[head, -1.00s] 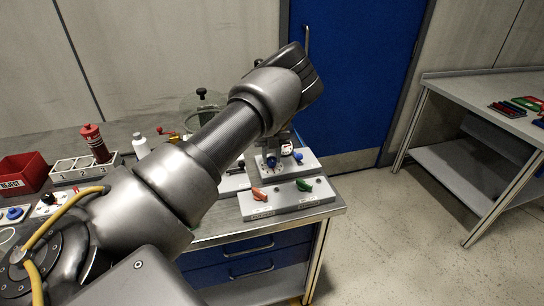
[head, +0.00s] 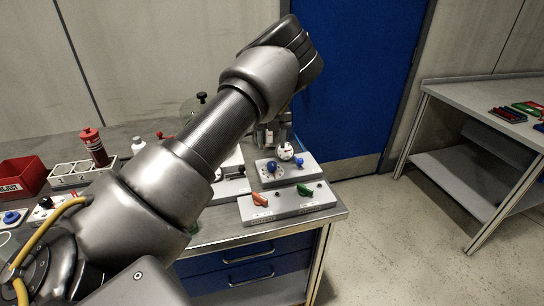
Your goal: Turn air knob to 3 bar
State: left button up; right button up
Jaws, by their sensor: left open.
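A grey panel block (head: 312,172) near the bench's right end carries a blue knob (head: 271,167) on a pale dial plate, with a small white round gauge (head: 285,151) behind it. Another small blue part (head: 299,161) sits to the right on this block. The dial marks and the gauge reading are too small to make out. My left gripper (head: 272,143) points down just above and behind the blue knob. It is open and appears apart from the knob. My left forearm hides part of the bench. My right gripper is not in view.
In front, a grey block (head: 288,204) carries an orange-red lever (head: 260,199) and a green lever (head: 304,190). A red reject bin (head: 22,178), a white rack (head: 70,178) and a red-topped bottle (head: 94,148) stand left. A side table (head: 465,92) stands right.

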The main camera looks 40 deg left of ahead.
pick_arm(q)
notch_tip(320, 180, up, 3)
jog(key=shift+r, duration=0.1)
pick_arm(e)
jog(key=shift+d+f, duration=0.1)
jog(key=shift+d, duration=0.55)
